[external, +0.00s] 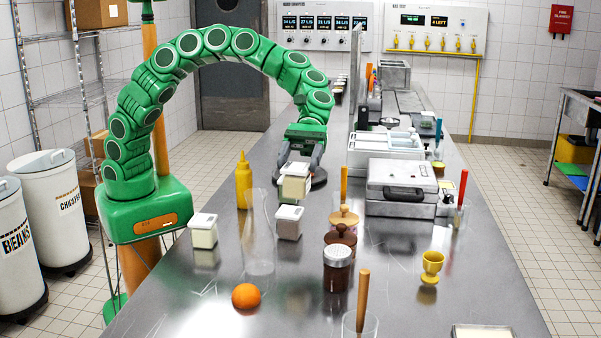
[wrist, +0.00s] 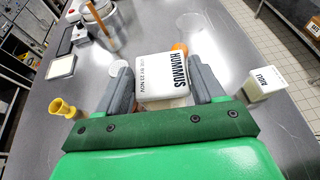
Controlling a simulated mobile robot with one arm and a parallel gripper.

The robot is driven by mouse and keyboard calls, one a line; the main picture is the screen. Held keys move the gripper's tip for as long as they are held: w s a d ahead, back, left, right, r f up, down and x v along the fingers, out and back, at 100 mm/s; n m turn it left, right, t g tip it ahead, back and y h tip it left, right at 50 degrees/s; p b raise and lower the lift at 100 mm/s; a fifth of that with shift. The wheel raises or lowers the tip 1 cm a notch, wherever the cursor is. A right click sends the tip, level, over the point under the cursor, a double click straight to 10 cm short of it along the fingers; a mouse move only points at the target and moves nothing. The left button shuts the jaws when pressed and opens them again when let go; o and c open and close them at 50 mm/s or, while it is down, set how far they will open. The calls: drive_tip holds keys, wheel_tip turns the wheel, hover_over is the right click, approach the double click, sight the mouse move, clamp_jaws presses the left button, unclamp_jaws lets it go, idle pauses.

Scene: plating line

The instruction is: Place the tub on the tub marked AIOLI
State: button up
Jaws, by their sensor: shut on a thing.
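My gripper (external: 303,165) is shut on a cream tub with a white lid (external: 295,186), held above the steel counter. In the wrist view my gripper (wrist: 162,84) has a grey finger on each side of this tub, and its lid reads HUMMUS (wrist: 162,72). The tub marked AIOLI (wrist: 265,86) stands upright at the right of the wrist view, apart from my gripper. It appears to be the pale tub (external: 203,231) left of my gripper in the external view, where its label cannot be read. Another white-lidded tub (external: 289,223) stands just below the held one.
A tall clear glass (external: 258,235) stands between the two standing tubs. A yellow bottle (external: 243,182) is behind them, an orange (external: 246,296) in front. Brown jars (external: 338,275), a yellow egg cup (external: 432,266) and a grey press (external: 402,185) are to the right.

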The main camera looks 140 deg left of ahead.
drive_tip(key=s+d+r+m+g+h, duration=0.1)
drive_tip(key=s+d+m+g+h, duration=0.2)
drive_tip(key=s+d, duration=1.2)
drive_tip(key=shift+g+y, duration=0.3)
drive_tip(key=shift+y, duration=0.2)
drive_tip(key=shift+w+d+f, duration=0.25)
drive_tip(key=shift+d+f, duration=0.15)
drive_tip(key=shift+f, duration=0.9)
drive_tip(key=shift+w+d+f, duration=0.2)
drive_tip(key=shift+d+f, duration=0.2)
drive_tip(key=shift+f, duration=0.85)
drive_tip(key=shift+w+d+f, duration=0.25)
drive_tip(key=shift+d+f, duration=0.15)
drive_tip(key=shift+f, duration=0.9)
drive_tip(key=o, duration=1.2)
drive_tip(key=shift+f, duration=0.15)
drive_tip(key=shift+c, duration=0.2)
drive_tip(key=shift+s+a+r, duration=0.1)
drive_tip(key=shift+a+r, duration=0.15)
drive_tip(key=shift+r, duration=0.05)
drive_tip(key=v, duration=1.1)
drive_tip(key=shift+a, duration=0.15)
drive_tip(key=shift+s, duration=0.1)
